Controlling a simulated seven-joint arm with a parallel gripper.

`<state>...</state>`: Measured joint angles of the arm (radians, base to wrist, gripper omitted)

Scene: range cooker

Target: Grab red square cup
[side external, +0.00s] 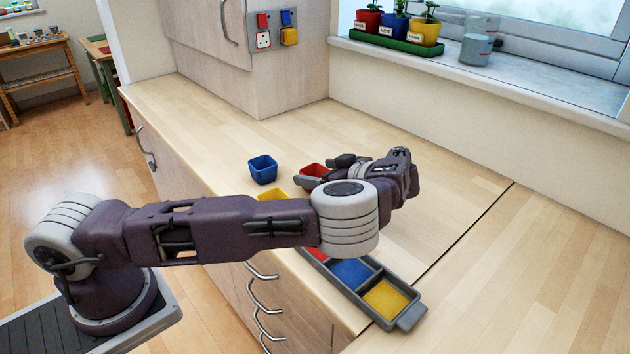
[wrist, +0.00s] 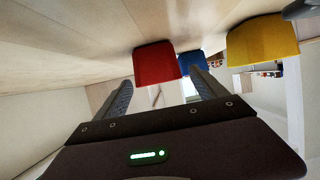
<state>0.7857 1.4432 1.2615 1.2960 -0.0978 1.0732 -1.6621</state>
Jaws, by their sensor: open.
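The red square cup (side external: 313,169) stands on the wooden counter, partly hidden behind my gripper (side external: 316,173) in the side view. In the wrist view the red cup (wrist: 156,62) shows ahead of my gripper (wrist: 161,76), in line with the gap between its two fingers. My gripper is low over the counter, tilted over, open and empty. Its fingertips are close to the cup; I cannot tell whether they touch it or reach along its sides.
A blue cup (side external: 263,169) stands left of the red one; a yellow cup (side external: 271,194) is partly hidden behind my arm. A grey tray (side external: 410,316) with red, blue and yellow sections lies at the counter's front edge. The counter's right side is clear.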

